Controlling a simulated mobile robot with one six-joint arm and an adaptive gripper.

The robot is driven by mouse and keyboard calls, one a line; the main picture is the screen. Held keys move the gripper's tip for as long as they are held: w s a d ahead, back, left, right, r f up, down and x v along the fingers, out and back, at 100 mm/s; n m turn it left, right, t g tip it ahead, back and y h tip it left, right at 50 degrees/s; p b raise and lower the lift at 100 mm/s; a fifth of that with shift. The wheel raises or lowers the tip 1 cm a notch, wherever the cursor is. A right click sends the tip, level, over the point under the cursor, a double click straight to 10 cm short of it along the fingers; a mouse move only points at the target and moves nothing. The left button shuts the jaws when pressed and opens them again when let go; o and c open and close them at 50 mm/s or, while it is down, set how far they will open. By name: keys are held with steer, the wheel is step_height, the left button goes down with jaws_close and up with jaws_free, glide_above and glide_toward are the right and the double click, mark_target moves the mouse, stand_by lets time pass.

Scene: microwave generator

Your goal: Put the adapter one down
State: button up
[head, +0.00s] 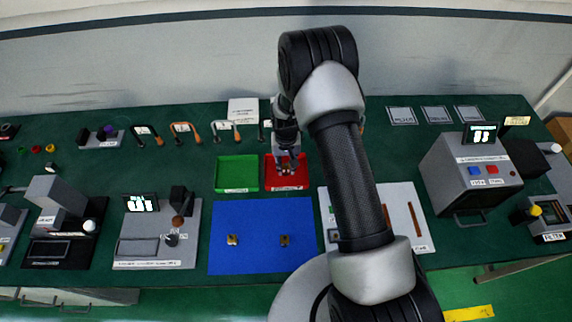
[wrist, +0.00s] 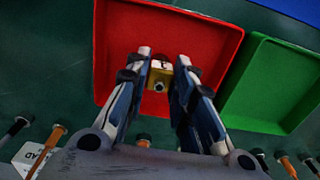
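A small yellow adapter (wrist: 161,76) with a marked white top and a round opening shows in the wrist view. It sits between the two fingers of my gripper (wrist: 163,56), which appear to press on both its sides. The red tray (wrist: 200,28) lies beneath it. In the head view my gripper (head: 287,166) is over the red tray (head: 301,184). The adapter is too small to make out there. I cannot tell whether the adapter touches the tray floor.
An empty green tray (head: 237,175) stands beside the red one. A blue mat (head: 260,262) in front bears two small brass pieces (head: 232,240). Hooked handles (head: 185,132) stand behind the trays. A grey machine (head: 150,228) is left of the mat.

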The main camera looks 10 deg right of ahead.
steer(key=o, duration=0.4)
steer(key=shift+r, duration=0.1)
step_height(320, 180, up, 12)
steer(key=p, duration=0.2)
step_height(320, 180, up, 12)
steer(key=t, duration=0.1)
glide_above(286, 165)
steer(key=s, duration=0.2)
steer(key=s+r+n+t, duration=0.1)
steer(key=s+r, duration=0.8)
steer(key=r, duration=0.2)
steer(key=s+r+t, duration=0.1)
steer(key=s+r, duration=0.1)
steer(key=s, duration=0.4)
steer(key=s+r+n, duration=0.1)
steer(key=s+r, duration=0.1)
steer(key=s, duration=0.3)
steer(key=s+r+t, duration=0.1)
steer(key=s+r, duration=0.1)
steer(key=s, duration=0.4)
steer(key=shift+s+r+t, duration=0.25)
steer(key=shift+s+t, duration=0.05)
steer(key=shift+s, duration=0.05)
